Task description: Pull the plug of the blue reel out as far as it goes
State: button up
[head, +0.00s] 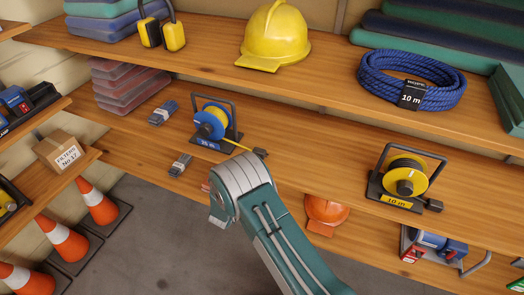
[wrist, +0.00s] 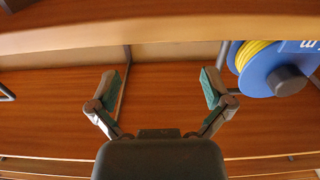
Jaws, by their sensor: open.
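The blue reel (head: 209,124) stands on the middle wooden shelf in a dark frame with a blue length label. A short run of yellow cable (head: 237,146) leads right from it to a dark plug (head: 260,152) near the shelf's front edge. In the wrist view the blue reel (wrist: 265,75) is at the upper right, beside the right finger; its plug does not show there. My gripper (wrist: 160,87) is open, with nothing between its fingers.
A yellow reel (head: 405,175) marked 10 m stands farther right, with its own dark plug (head: 434,206). Two small grey items (head: 162,112) (head: 180,165) lie left of the blue reel. The upper shelf (head: 210,43) overhangs behind. Orange cones (head: 97,204) stand on the floor.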

jog(key=x, duration=1)
jog(key=c, duration=1.3)
